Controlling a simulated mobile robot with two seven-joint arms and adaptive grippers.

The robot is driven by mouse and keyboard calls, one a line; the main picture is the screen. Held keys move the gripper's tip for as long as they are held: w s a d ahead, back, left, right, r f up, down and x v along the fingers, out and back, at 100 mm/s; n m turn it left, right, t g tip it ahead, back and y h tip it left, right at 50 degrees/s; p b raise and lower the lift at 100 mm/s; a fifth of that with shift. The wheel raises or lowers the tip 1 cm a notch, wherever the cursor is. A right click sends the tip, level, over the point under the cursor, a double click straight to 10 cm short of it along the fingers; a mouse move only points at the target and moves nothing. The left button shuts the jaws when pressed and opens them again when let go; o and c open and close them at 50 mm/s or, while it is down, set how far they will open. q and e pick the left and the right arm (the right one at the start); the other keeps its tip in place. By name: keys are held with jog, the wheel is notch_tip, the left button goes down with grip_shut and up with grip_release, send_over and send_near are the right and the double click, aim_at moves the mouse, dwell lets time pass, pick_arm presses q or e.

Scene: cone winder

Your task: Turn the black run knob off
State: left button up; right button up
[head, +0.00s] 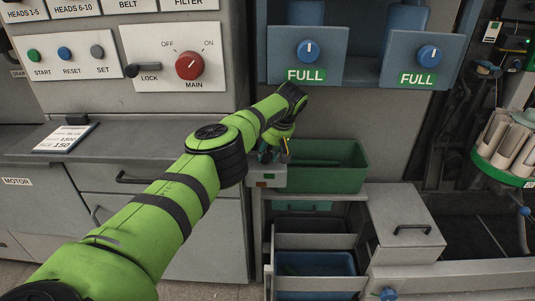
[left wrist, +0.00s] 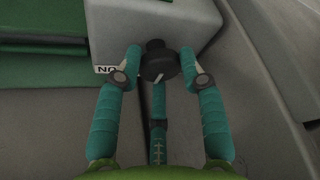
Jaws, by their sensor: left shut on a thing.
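The black run knob (left wrist: 157,62) sits on the face of a pale grey box (left wrist: 195,18) in the left wrist view. A white mark on the knob points toward the bottom of that picture. An upside-down ON label (left wrist: 105,70) shows to its left. My left gripper (left wrist: 160,56) has its teal fingers on both sides of the knob and is shut on it. In the head view my left gripper (head: 272,153) is at the small grey box (head: 268,179), and my wrist and fingers hide the knob there. My right gripper is not in view.
A green bin (head: 335,178) stands right behind the box. Blue bins (head: 316,290) and a grey lidded box (head: 408,247) are below and to the right. A panel with a red main knob (head: 189,65) and a counter (head: 130,145) are at left. Blue FULL units (head: 307,72) hang above.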

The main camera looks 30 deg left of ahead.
pick_arm(q)
jog(key=shift+a+r, duration=0.2)
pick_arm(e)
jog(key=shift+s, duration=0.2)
pick_arm(q)
jog(key=o, duration=1.2)
jog(key=shift+c, duration=0.2)
jog(key=shift+f, duration=0.1)
jog(key=shift+d, duration=0.1)
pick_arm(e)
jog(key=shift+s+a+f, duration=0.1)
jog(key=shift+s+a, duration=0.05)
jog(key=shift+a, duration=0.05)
pick_arm(q)
jog(key=v, duration=0.4)
jog(key=shift+r, duration=0.4)
jog(key=s+d, duration=0.3)
jog(key=d, duration=0.9)
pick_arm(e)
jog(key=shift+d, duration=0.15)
